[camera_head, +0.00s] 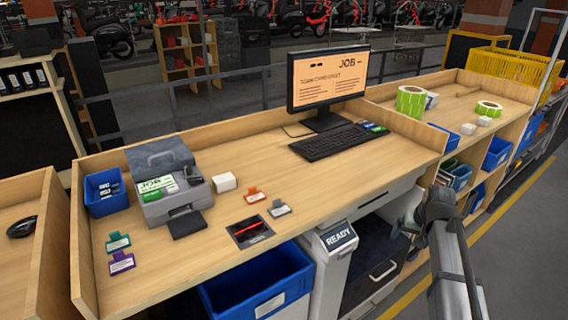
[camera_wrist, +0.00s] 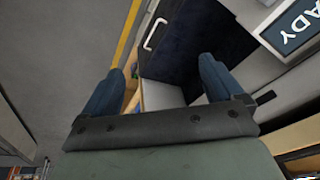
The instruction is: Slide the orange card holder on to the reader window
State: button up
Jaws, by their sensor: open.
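The orange card holder (camera_head: 254,196) lies flat on the wooden counter in the head view. The reader window (camera_head: 241,241) is a dark square with a red line across it, set in the counter near its front edge. The holder lies just behind the window, apart from it. A grey card holder (camera_head: 279,209) lies to the right of both. My gripper (camera_head: 408,227) is off the front of the counter at the right, well away from the holder. In the wrist view its two blue fingers (camera_wrist: 160,82) are apart with nothing between them; neither holder nor window shows there.
A white block (camera_head: 224,182) stands behind the orange holder. A keyboard (camera_head: 338,141) and monitor are farther back. A READY display (camera_head: 338,236) is below the front edge.

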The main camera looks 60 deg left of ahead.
aim_at(255, 196)
jog(key=s+a+r+n+y, duration=0.1)
jog(key=s+a+r+n, duration=0.1)
jog(key=s+a+r, duration=0.55)
jog(key=s+a+r+n+y, duration=0.15)
jog(key=s+a+r, duration=0.25)
jog(key=a+r, duration=0.65)
jog(key=s+a+r+n, duration=0.2)
jog(key=s+a, duration=0.1)
jog(key=s, duration=0.4)
jog(key=s+a+r+n+g, duration=0.1)
jog(key=s+a+r+n, duration=0.1)
jog(key=s, duration=0.6)
jog(key=s+a+r+n, duration=0.2)
jog(key=s+a, duration=0.2)
jog(key=s, duration=0.4)
jog(key=shift+s+a+h, duration=0.25)
jog(key=shift+a+h, duration=0.15)
jog(key=shift+h, duration=0.05)
jog(key=shift+n, duration=0.25)
jog(key=x, duration=1.3)
jog(key=shift+s+a+f, duration=0.15)
jog(key=shift+s+f, duration=0.05)
jog(key=shift+f, duration=0.15)
